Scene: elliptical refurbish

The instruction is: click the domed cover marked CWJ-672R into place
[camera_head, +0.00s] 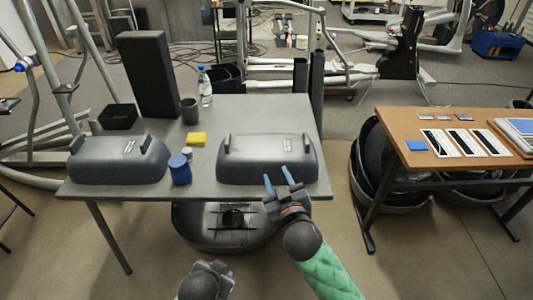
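Two dark grey domed covers lie on the grey table (235,112). One domed cover (115,166) is at the left end. The other domed cover (270,160) is at the right front. Each has a small pale label on top, too small to read, so I cannot tell which is CWJ-672R. My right gripper (278,177) is at the table's front edge, just in front of the right cover. Its two blue fingers are apart with nothing seen between them. I cannot tell if they touch the cover. My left gripper (214,267) is low in front of the table, its fingers unclear.
Between the covers are a blue jar (180,170), a yellow sponge (196,139) and a small grey-capped container (187,152). Behind stand a dark cup (189,111), a bottle (206,88), a black box (118,117) and a tall black block (148,75). A wooden desk (390,122) is at right.

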